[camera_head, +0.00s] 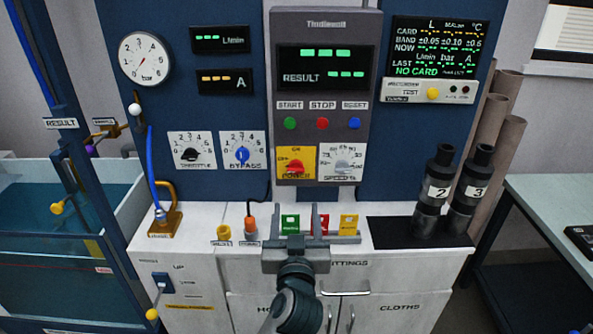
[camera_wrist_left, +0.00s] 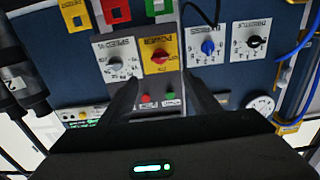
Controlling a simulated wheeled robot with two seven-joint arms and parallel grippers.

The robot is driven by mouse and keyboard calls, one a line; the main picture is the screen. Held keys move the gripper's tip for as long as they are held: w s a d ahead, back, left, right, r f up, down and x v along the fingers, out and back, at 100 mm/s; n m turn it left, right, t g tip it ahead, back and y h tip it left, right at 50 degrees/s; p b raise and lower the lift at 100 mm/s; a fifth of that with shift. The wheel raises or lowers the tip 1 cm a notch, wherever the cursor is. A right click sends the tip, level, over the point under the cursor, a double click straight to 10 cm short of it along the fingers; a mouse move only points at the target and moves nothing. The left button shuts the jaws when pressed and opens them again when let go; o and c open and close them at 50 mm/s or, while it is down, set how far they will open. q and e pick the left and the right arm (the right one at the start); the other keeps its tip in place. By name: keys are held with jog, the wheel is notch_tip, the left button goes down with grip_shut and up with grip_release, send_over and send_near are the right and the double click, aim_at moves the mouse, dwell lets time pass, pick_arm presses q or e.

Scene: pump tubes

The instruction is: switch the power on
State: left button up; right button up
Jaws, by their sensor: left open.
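The power switch (camera_head: 294,167) is a red rotary knob on a yellow plate, low on the grey control panel (camera_head: 320,22). In the left wrist view the power switch (camera_wrist_left: 157,57) appears upside down, just beyond the fingertips. Its exact pointing is too small to tell. My left gripper (camera_head: 296,218) is in front of the white cabinet, below and in front of the knob. In the left wrist view the left gripper (camera_wrist_left: 162,88) is open and empty, its two dark fingers either side of the switch's line and apart from it. My right gripper is not in view.
The speed knob (camera_head: 343,162) sits right beside the power switch. Start (camera_head: 290,123), stop (camera_head: 322,123) and reset (camera_head: 355,123) buttons are above. Coloured cards (camera_head: 349,223) stand behind my gripper. Black cylinders (camera_head: 433,190) stand right; a water tank (camera_head: 35,240) is left.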

pick_arm(q)
jog(key=p, duration=0.2)
send_near(296, 172)
jog(key=w, duration=0.1)
jog(key=w+p, duration=0.2)
jog(key=w, duration=0.7)
jog(key=shift+w, duration=0.15)
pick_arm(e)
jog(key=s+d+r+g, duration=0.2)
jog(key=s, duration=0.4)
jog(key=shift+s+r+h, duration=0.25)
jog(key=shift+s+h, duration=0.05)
pick_arm(q)
jog(key=shift+c, duration=0.3)
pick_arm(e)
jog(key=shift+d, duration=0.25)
pick_arm(q)
jog(key=c, duration=1)
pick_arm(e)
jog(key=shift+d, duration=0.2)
